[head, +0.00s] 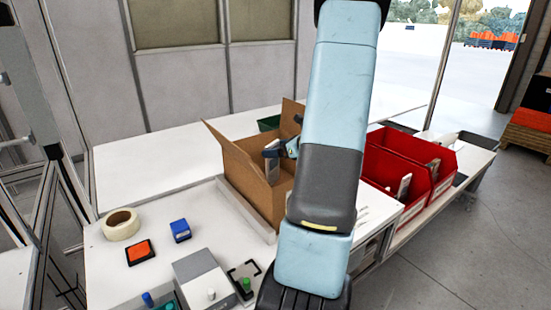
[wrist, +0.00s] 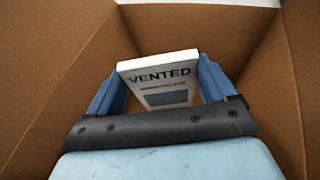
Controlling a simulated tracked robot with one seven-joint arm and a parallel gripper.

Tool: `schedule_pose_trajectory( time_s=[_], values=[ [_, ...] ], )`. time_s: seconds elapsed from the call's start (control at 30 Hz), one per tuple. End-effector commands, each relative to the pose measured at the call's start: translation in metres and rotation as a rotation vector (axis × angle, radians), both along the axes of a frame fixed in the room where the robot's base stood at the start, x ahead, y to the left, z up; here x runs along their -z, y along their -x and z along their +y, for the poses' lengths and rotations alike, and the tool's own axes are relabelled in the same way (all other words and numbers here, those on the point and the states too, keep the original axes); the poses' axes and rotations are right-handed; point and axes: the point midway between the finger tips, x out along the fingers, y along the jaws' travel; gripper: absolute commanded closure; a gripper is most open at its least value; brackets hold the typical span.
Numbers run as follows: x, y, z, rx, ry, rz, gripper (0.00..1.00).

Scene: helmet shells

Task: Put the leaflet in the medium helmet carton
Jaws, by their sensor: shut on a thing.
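The leaflet (wrist: 162,92) is a white slab printed "VENTED" with a dark panel below. My gripper (wrist: 162,72) is shut on it, with one blue finger at each side. An open cardboard carton (head: 247,184) stands on the white bench in the head view, flaps up. In the wrist view, the carton's brown walls (wrist: 52,85) surround the gripper and leaflet. The gripper also shows inside the carton's opening in the head view (head: 272,152), partly hidden by my arm. The carton's size marking and its floor under the leaflet cannot be made out.
Red bins (head: 391,144) holding pale items stand right of my arm. A tape roll (head: 121,225), a blue block (head: 180,231), an orange pad (head: 139,252) and a grey box (head: 204,278) are at the front left. The bench behind the carton (head: 150,170) is mostly clear.

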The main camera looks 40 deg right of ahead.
Motion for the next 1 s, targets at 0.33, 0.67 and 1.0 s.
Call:
schedule_pose_trajectory(
  time_s=[0.33, 0.67, 1.0],
  values=[
    [0.032, -0.006, 0.001, -0.001, -0.003, 0.002, 0.61],
    [0.037, -0.006, 0.001, -0.001, 0.0, 0.0, 0.61],
    [0.039, -0.006, 0.002, -0.002, -0.001, 0.0, 0.0]
  ],
)
